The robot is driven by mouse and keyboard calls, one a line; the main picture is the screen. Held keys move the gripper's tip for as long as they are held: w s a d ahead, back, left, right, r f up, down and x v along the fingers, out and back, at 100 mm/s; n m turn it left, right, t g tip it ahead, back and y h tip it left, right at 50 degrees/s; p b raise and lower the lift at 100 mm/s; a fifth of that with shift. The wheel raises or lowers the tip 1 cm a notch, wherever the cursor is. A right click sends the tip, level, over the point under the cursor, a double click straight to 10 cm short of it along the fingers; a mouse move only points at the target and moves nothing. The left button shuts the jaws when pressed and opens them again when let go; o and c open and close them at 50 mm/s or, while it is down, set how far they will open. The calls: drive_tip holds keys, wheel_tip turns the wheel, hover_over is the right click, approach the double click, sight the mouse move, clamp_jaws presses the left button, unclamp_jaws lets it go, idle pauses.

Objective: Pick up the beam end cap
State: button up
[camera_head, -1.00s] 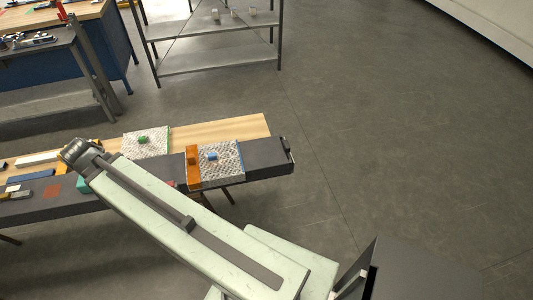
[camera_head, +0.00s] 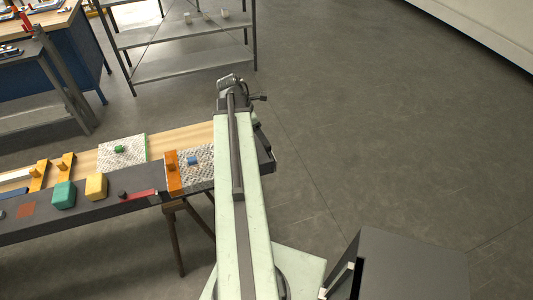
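A long dark beam (camera_head: 110,205) lies along the wooden table. Its right end (camera_head: 266,158) shows just to the right of my arm. A dark piece at that end may be the beam end cap, but my arm covers part of it and its outline is unclear. My gripper (camera_head: 260,98) is at the far end of my raised arm, beyond and above the beam's right end. It looks small and dark, and I cannot make out whether its fingers are apart. I see nothing held in it.
A metal shelf (camera_head: 190,62) stands behind.

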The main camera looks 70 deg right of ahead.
sight(267, 150)
drive_tip(key=b+x, duration=0.4)
drive_tip(key=x, duration=0.1)
drive_tip(key=b+x, duration=0.2)
drive_tip(key=shift+w+d+f+b, duration=0.1)
drive_tip(key=shift+w+f+b, duration=0.05)
drive_tip(key=shift+f+b, duration=0.25)
drive_tip(key=shift+r, duration=0.15)
clamp_jaws()
